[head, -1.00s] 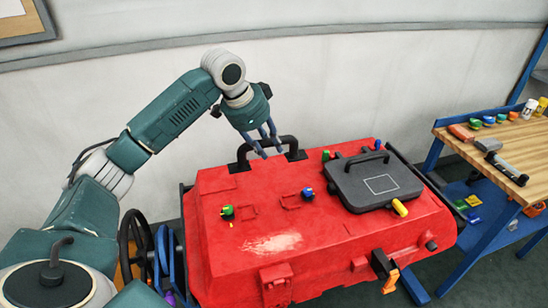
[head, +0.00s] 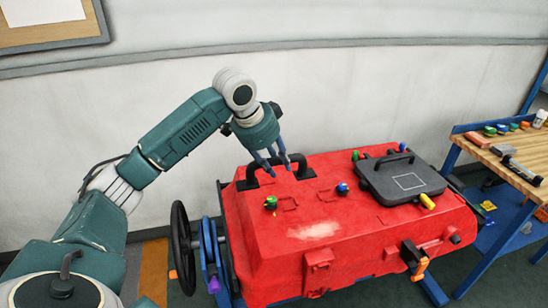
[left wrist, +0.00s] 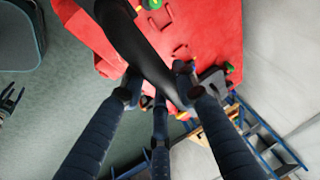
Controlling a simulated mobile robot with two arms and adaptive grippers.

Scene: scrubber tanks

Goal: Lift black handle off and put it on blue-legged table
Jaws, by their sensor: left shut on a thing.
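The black handle (head: 254,170) is an arched bar on the far edge of the red scrubber tank (head: 270,245). Its two ends look seated on the tank's top, though I cannot tell whether it is slightly raised. My left gripper (head: 281,166) reaches down from above and is shut on the handle's bar, hiding part of it. In the left wrist view the handle (left wrist: 143,50) runs between the fingers of my left gripper (left wrist: 157,92). The blue-legged table (head: 487,158) has a wooden top and stands at the right, partly cut off. My right gripper is not in view.
A dark grey lid (head: 385,190) with its own handle sits on the tank's right side, among small coloured knobs. Tools and coloured items lie along the table's back edge. A black wheel (head: 182,245) stands left of the tank. The wall is close behind.

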